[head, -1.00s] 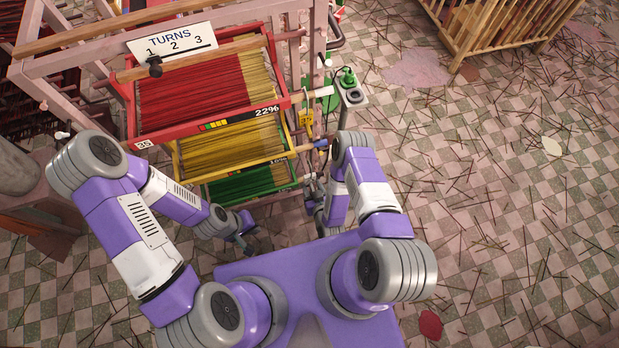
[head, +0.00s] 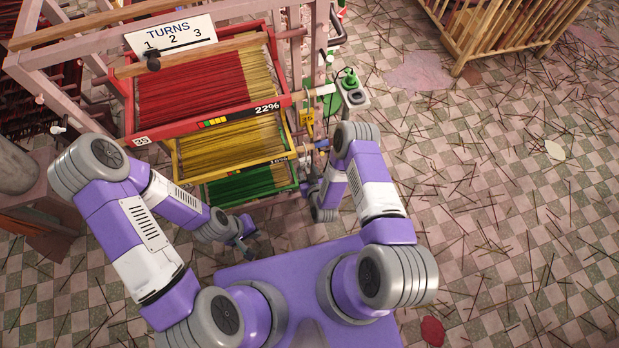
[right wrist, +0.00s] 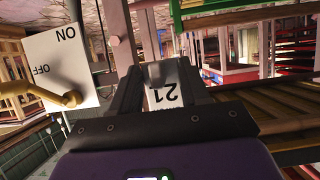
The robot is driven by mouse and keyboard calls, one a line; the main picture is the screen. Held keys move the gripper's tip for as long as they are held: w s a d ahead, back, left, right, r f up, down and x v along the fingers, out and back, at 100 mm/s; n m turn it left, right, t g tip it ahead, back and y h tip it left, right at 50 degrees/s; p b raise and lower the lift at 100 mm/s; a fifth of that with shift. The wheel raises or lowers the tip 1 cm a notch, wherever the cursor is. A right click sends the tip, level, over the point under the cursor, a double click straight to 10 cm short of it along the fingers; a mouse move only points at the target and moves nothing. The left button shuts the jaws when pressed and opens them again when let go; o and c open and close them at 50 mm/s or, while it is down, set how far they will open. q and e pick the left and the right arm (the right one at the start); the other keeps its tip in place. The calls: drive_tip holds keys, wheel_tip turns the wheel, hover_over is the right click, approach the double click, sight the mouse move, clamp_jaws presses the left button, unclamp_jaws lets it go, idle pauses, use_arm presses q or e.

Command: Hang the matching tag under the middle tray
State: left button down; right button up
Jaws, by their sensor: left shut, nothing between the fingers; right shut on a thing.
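The middle tray (head: 240,167) is yellow, between a red tray above and a green one below, with yellow sticks in it. A white tag (right wrist: 166,95) marked 21, upside down in the right wrist view, is between the fingers of my right gripper (right wrist: 158,85). That gripper (head: 308,190) shows small in the head view, at the right side of the lower trays; the tag cannot be made out there. My left gripper (head: 248,250) is shut and empty, in front of the green tray. The middle tray's underside is hidden in the head view.
The red tray (head: 205,125) carries 35 and 22%; the green tray (head: 250,187) is lowest. A TURNS board (head: 172,36) stands on top. An ON/OFF plate with a brass lever (right wrist: 70,98) is left in the right wrist view. Floor at the right is open, with scattered sticks.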

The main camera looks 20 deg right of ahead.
drive_tip(key=shift+w, duration=0.8)
drive_tip(key=shift+f+b, duration=1.2)
drive_tip(key=o, duration=1.4)
drive_tip(key=shift+o, duration=0.2)
drive_tip(key=shift+s, duration=0.15)
drive_tip(key=s+p, duration=0.2)
drive_tip(key=s, duration=0.6)
drive_tip(key=shift+s+d+p, duration=0.15)
drive_tip(key=shift+s+p, duration=0.2)
drive_tip(key=shift+s, duration=0.05)
